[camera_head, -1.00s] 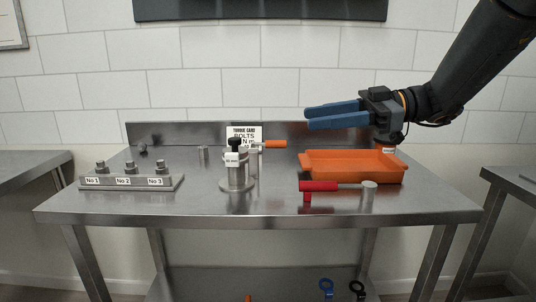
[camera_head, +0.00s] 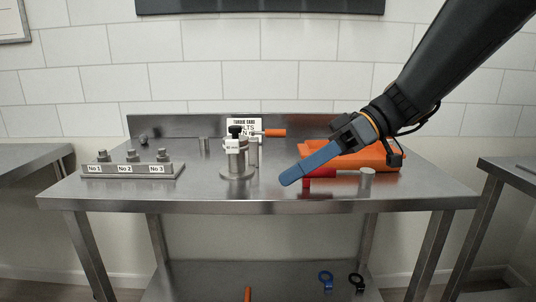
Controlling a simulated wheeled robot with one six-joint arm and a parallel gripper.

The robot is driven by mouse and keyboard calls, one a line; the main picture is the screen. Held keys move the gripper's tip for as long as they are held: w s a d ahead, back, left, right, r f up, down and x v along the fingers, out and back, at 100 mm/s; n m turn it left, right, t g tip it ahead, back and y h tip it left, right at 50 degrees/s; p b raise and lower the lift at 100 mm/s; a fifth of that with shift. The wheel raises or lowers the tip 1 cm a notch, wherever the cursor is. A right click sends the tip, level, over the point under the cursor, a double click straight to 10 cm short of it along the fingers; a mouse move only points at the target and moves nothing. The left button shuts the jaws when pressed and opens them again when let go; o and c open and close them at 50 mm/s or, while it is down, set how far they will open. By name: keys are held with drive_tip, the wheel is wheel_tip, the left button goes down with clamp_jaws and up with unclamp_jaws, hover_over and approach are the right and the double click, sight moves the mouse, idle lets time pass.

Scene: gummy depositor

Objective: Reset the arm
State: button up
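My gripper (camera_head: 290,180) has blue fingers and points down and to the left, in front of the orange tray on the right side of the steel table. Its fingers overlap each other in this view, so any gap between them cannot be made out. Nothing is seen held in it. My arm comes in from the upper right. The red-handled tool (camera_head: 318,184) is partly hidden behind the fingers, and I cannot tell whether they touch.
The orange tray (camera_head: 385,164) is partly covered by my gripper. A metal post fixture (camera_head: 237,165) stands mid-table beside an orange-handled tool (camera_head: 274,133) and a torque card (camera_head: 243,122). A numbered bolt block (camera_head: 128,171) sits at left. The front middle of the steel table (camera_head: 215,203) is clear.

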drive_tip(key=s+d+f+m+t+h+b, duration=0.1)
drive_tip(key=s+d+f+m+h+b, duration=0.1)
drive_tip(key=s+f+m+h, duration=0.35)
drive_tip(key=s+d+f+m+h+b, duration=0.1)
drive_tip(key=s+f+m+h+b, duration=0.15)
drive_tip(key=f, duration=0.65)
drive_tip(key=s+d+f+m+t+h+b, duration=0.1)
drive_tip(key=s+d+f+m+h+b, duration=0.15)
drive_tip(key=s+f, duration=0.4)
drive_tip(key=w+d+r+m+h+p, duration=0.1)
drive_tip(key=d+r+m+p, duration=0.3)
drive_tip(key=p, duration=1.5)
drive_tip(key=d+r, duration=0.4)
drive_tip(key=r, duration=0.1)
drive_tip(key=shift+w+d+r+p, duration=0.25)
drive_tip(key=shift+w+d+p, duration=0.05)
drive_tip(key=shift+w+p, duration=0.05)
